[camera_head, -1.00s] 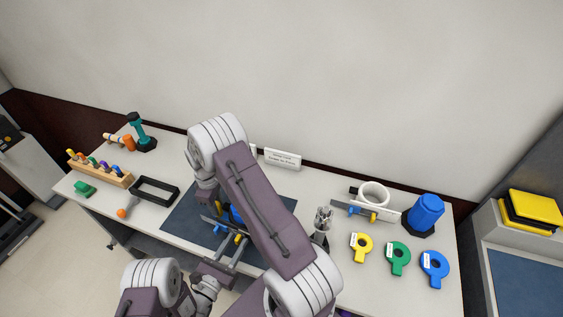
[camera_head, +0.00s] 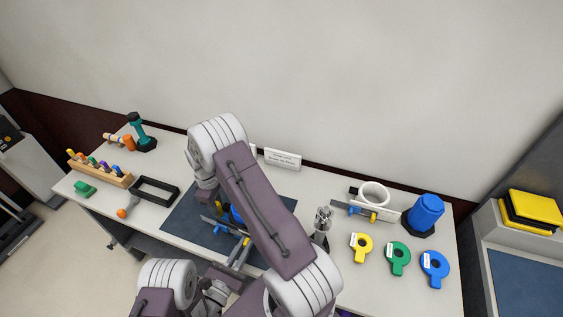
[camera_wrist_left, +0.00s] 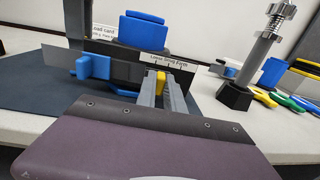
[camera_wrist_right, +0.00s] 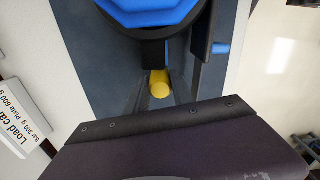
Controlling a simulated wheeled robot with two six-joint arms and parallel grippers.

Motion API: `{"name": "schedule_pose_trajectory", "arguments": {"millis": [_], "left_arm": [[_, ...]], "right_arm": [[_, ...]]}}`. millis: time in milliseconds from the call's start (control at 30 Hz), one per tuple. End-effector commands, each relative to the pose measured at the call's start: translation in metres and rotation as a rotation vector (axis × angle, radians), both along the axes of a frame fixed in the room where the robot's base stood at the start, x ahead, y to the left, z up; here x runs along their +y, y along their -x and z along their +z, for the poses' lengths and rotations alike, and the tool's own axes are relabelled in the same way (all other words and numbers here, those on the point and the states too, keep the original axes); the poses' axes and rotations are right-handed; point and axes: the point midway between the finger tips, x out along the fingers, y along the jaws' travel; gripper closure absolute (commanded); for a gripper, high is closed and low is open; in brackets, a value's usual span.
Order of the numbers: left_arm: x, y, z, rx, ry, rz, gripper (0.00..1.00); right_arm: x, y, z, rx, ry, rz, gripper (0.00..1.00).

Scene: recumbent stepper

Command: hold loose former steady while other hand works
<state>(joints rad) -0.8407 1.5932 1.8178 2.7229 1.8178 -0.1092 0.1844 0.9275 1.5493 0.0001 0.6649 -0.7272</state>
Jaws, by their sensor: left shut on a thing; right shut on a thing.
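The loose former is a dark block (camera_wrist_left: 122,54) with a blue block (camera_wrist_left: 142,29) on top and a "Loose" label (camera_wrist_left: 168,62) on its front. In the head view its blue part (camera_head: 236,216) shows on the mat, largely behind my right arm. My left gripper (camera_wrist_left: 163,92) is shut on a yellow piece (camera_wrist_left: 161,78) at the former's front. My right gripper (camera_wrist_right: 158,94) has its fingers around a yellow round-ended piece (camera_wrist_right: 160,89) below a blue many-sided top (camera_wrist_right: 152,8); its grip is partly hidden. A blue clamp handle (camera_wrist_left: 91,67) sits at a grey plate.
The dark blue mat (camera_head: 187,222) lies under the work. A metal post on a black base (camera_wrist_left: 236,95) stands close to the right. Yellow (camera_head: 361,248), green (camera_head: 398,259) and blue (camera_head: 435,270) tags lie further right. A black frame (camera_head: 155,191) lies left.

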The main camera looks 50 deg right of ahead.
Motion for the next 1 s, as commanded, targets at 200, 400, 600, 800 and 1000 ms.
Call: {"name": "schedule_pose_trajectory", "arguments": {"millis": [200,400,600,800,1000], "left_arm": [[-0.005,0.015,0.0,0.002,0.0,-0.007,1.0],[-0.008,0.025,-0.001,0.003,-0.001,-0.007,1.0],[-0.009,0.028,-0.001,0.002,0.0,-0.007,0.77],[-0.009,0.027,0.0,0.001,-0.001,-0.004,0.65],[-0.009,0.026,0.006,0.0,0.001,-0.003,0.65]], "right_arm": [[0.0,0.0,0.0,0.0,0.0,0.0,1.0],[0.0,0.0,0.0,-0.001,0.0,0.0,1.0],[0.0,0.0,0.0,-0.001,0.0,0.0,1.0],[0.0,0.0,0.0,-0.001,0.0,0.0,1.0],[0.0,0.0,0.0,-0.001,0.0,0.0,1.0]]}}
